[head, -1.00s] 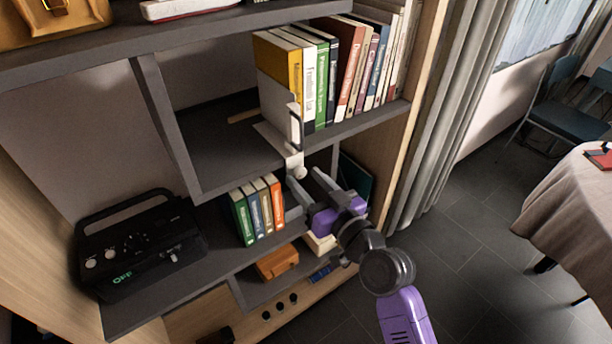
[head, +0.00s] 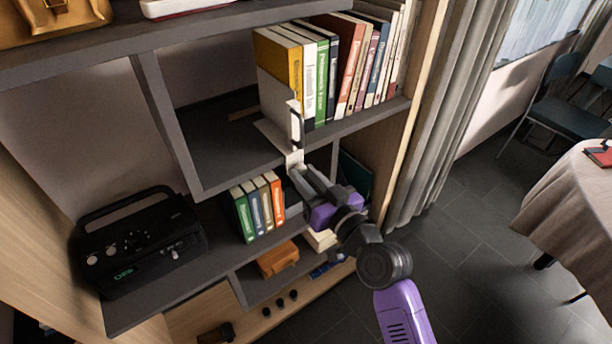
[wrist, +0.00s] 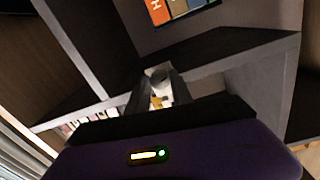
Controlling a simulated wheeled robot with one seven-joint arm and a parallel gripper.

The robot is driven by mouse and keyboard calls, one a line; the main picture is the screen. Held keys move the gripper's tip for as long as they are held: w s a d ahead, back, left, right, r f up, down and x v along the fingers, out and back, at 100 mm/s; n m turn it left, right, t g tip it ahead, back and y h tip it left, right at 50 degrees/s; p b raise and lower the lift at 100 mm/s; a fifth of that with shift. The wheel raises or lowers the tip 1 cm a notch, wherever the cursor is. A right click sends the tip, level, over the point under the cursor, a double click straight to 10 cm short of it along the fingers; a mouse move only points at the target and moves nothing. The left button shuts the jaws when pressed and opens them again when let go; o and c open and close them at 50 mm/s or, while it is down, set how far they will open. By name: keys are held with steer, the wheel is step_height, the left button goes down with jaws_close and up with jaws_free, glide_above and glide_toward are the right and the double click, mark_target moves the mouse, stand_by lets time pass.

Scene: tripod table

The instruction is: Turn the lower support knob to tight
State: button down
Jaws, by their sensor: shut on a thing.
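The white book support (head: 277,105) stands on the upper shelf against the left end of the book row, and its clamp (head: 294,157) hangs over the shelf's front edge. The lower knob sits under the clamp; in the head view my fingers mostly hide it. In the wrist view a pale round knob (wrist: 158,73) shows between the fingertips. My gripper (head: 301,172), grey fingers on a purple body, is shut on this knob from below and right. It also shows in the wrist view (wrist: 158,80). The knob's tightness cannot be told.
A row of books (head: 335,75) stands right of the support. Several smaller books (head: 257,207) stand on the shelf below, left of my gripper. A black radio (head: 135,240) is at lower left. The shelf's side panel (head: 415,100) is close on the right.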

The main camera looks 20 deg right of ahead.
steer(key=m+p, duration=0.2)
steer(key=m, duration=0.3)
steer(key=shift+r, duration=0.2)
steer(key=m+p, duration=0.1)
steer(key=m, duration=0.1)
steer(key=m+p, duration=0.1)
steer(key=m, duration=0.2)
steer(key=shift+m+g+y+p, duration=0.3)
steer(key=m+p, duration=0.2)
steer(key=m, duration=0.3)
steer(key=m+p, duration=0.2)
steer(key=m, duration=0.3)
stand_by(0.3)
steer(key=c, duration=1.1)
jaws_free()
steer(key=shift+s+d, duration=0.1)
